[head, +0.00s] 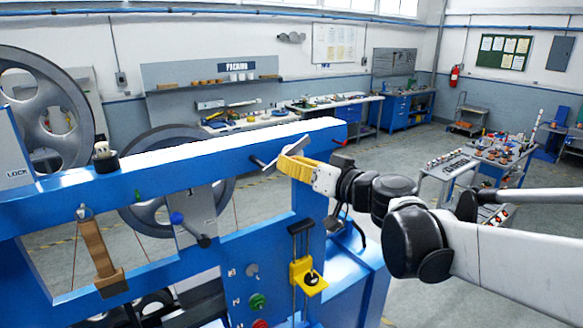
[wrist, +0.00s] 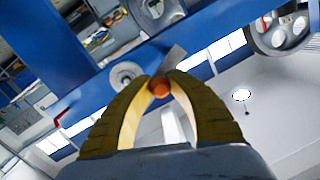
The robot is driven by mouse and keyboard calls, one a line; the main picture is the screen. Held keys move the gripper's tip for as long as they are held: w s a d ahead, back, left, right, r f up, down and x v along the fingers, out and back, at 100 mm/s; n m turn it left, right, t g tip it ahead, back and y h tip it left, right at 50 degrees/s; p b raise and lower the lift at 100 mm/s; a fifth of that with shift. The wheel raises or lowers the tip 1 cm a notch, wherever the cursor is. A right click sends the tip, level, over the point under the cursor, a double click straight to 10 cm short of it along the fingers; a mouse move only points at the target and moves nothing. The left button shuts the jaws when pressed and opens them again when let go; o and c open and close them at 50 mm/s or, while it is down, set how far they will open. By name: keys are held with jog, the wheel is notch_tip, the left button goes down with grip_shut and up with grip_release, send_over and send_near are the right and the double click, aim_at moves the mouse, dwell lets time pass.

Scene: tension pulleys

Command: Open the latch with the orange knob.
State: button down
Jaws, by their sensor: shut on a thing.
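The orange knob (wrist: 159,87) shows in the wrist view between the two yellow fingertips of my gripper (wrist: 161,77). The fingers are shut on it. In the head view my gripper (head: 286,162) reaches from the right to the right part of the blue beam, and its fingers hide the knob. A grey metal latch lever (head: 297,145) shows just above the fingers, tilted. In the wrist view a piece of the grey lever (wrist: 175,54) sticks out beyond the fingertips, beside a round metal boss (wrist: 124,74).
The blue beam (head: 180,165) runs across the frame. A red-tipped pin (head: 345,142) sticks out right of my fingers. Large grey wheels (head: 40,105) stand at left.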

jog(key=n, duration=0.2)
jog(key=r+n, duration=0.1)
jog(key=shift+s+a+r+n+h, duration=0.1)
jog(key=shift+s+a+n+h, duration=0.2)
jog(key=shift+a, duration=0.1)
jog(key=shift+s+a+r+n+t+h+b, duration=0.15)
jog(key=shift+s+a+n+h+b, duration=0.3)
jog(key=shift+n, duration=1.15)
jog(key=shift+s+a+r+n+t+h+b, duration=0.1)
jog(key=shift+s+a+r+n+h, duration=0.15)
jog(key=shift+a+n, duration=0.9)
jog(key=shift+s+a+r+n+t+h+b, duration=0.1)
jog(key=shift+s+r+n+h+b, duration=0.25)
jog(key=shift+n, duration=1.7)
jog(key=shift+s+d+f, duration=0.1)
jog(key=shift+f, duration=0.15)
jog(key=c, duration=1.2)
grip_release()
jog(key=shift+r, duration=0.1)
